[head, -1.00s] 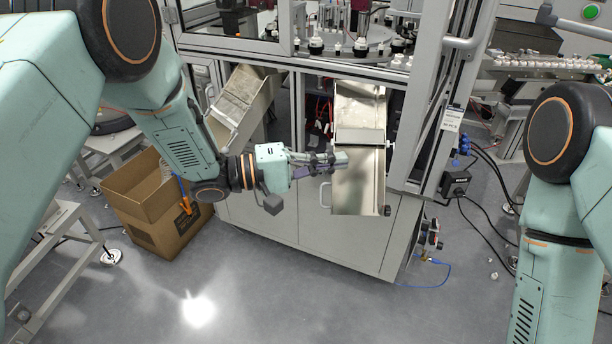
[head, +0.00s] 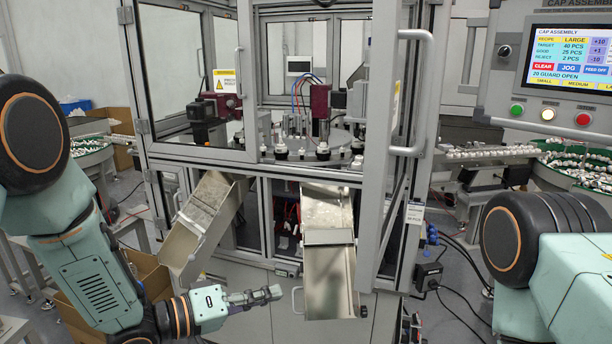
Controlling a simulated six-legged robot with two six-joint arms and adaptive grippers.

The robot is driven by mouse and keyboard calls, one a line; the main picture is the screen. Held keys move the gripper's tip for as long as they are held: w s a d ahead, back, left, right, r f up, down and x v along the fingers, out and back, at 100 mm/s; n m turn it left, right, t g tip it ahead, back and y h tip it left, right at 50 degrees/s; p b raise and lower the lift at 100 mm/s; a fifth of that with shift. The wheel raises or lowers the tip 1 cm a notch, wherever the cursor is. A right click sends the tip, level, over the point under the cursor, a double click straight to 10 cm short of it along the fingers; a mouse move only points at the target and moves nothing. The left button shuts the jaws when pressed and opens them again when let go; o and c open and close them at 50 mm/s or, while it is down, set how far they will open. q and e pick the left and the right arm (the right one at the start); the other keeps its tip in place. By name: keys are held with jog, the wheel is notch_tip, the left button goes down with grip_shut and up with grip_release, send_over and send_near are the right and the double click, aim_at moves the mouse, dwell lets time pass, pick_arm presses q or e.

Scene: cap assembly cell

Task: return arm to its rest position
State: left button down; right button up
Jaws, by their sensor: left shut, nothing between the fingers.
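My left arm (head: 85,265) comes in from the left and hangs bent in front of the machine. My left gripper (head: 272,293) points to the right, shut and empty. Its fingertips are in front of the lower cabinet, just left of the lower end of the middle metal chute (head: 328,270). A small gap seems to show between fingertips and chute. My right arm (head: 545,255) fills the lower right corner. Its gripper is outside the picture.
The cap assembly machine (head: 305,172) stands ahead, its guard door (head: 405,110) open. A second chute (head: 190,235) slopes down left. A cardboard box (head: 150,275) stands behind my left arm. A control panel (head: 550,70) hangs at upper right and reads "20 GUARD OPEN".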

pick_arm(q)
jog(key=s+a+f+y+b, duration=0.2)
jog(key=s+a+f+y, duration=0.1)
jog(key=f, duration=0.5)
jog(key=s+a+f+g+y+b, duration=0.1)
jog(key=s+a+f+y+b, duration=0.15)
jog(key=f, duration=0.45)
jog(key=s+a+f+y+b, duration=0.2)
jog(key=s+a+f+y, duration=0.1)
jog(key=f, duration=0.5)
jog(key=s+a+f+g+y+b, duration=0.2)
jog(key=s+f+b, duration=0.4)
jog(key=s+f, duration=0.5)
jog(key=s+a+f+g+y+b, duration=0.3)
jog(key=s+a+f+g+b, duration=0.2)
jog(key=s+f, duration=0.6)
jog(key=s+b, duration=0.2)
jog(key=s, duration=0.2)
jog(key=shift+g, duration=0.4)
